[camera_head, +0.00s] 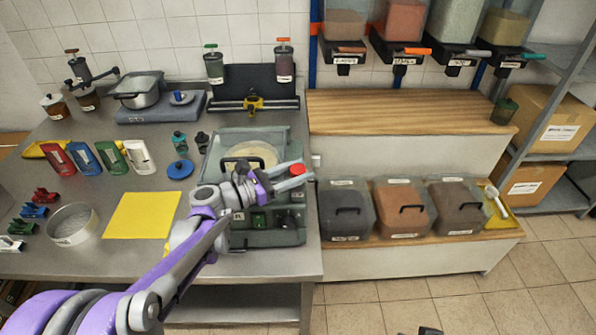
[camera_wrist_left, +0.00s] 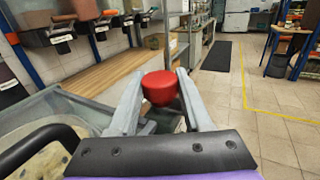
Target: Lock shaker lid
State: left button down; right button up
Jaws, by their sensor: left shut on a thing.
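The shaker is a green-grey machine (camera_head: 262,224) with a clear lid (camera_head: 222,150) at the right end of the steel table. The lid lies down over a pale round sieve (camera_head: 252,153) and has a black handle (camera_head: 240,162). A red knob (camera_head: 298,168) stands at the shaker's right side. My left gripper (camera_head: 297,177) reaches across the shaker and is shut on this knob. In the left wrist view the red knob (camera_wrist_left: 160,87) sits between the two fingertips. The knob's lower part is hidden there.
A yellow mat (camera_head: 142,215), a round sieve (camera_head: 73,224) and a blue lid (camera_head: 180,169) lie left of the shaker. Lidded bins (camera_head: 404,208) stand on a low shelf to the right. A wooden counter (camera_head: 400,115) behind is mostly clear.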

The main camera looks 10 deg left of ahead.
pick_arm(q)
jog(key=shift+m+g+h, duration=0.5)
jog(key=shift+g, duration=0.1)
jog(key=shift+c, duration=1.7)
grip_release()
jog(key=b+v, duration=0.1)
jog(key=v, duration=1)
jog(key=shift+d, duration=0.1)
